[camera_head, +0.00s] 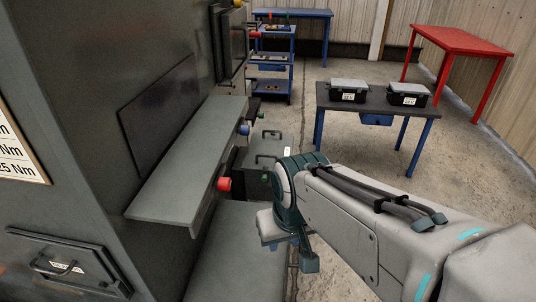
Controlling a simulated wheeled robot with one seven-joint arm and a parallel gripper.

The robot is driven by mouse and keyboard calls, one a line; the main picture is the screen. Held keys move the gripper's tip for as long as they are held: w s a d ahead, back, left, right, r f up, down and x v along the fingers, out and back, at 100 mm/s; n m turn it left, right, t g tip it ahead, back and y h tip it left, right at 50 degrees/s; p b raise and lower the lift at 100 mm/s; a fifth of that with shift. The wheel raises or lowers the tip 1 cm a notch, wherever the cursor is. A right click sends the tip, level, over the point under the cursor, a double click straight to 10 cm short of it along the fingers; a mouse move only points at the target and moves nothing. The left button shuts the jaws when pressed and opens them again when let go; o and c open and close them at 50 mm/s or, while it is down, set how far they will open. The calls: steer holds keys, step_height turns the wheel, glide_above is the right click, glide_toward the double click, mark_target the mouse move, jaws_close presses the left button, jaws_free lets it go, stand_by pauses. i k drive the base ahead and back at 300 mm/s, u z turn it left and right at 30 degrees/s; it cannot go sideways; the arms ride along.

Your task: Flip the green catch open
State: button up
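I cannot make out a green catch for certain in this view. A dark grey-green box (254,186) with handles stands beyond the grey shelf, partly hidden behind my arm. My arm comes in from the right and bends down at the wrist. My gripper (289,251) hangs low in the middle, right of the shelf and in front of the box. Its fingers are small and partly hidden by the wrist, so I cannot tell whether they are open or shut.
The grey cabinet fills the left, with a sloping shelf (185,165) jutting out. A red knob (224,184) and a blue knob (244,130) stick out under its edge. A dark table (378,102) with two black cases stands behind. Open floor lies right of the box.

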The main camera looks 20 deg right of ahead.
mark_target(265, 172)
steer(key=z, duration=0.3)
steer(key=k, duration=1.35)
steer(key=z, duration=0.45)
steer(key=i, duration=0.6)
steer(key=z, duration=0.5)
steer(key=i, duration=0.85)
steer(key=u, duration=0.55)
steer(key=i, duration=0.75)
steer(key=u, duration=0.05)
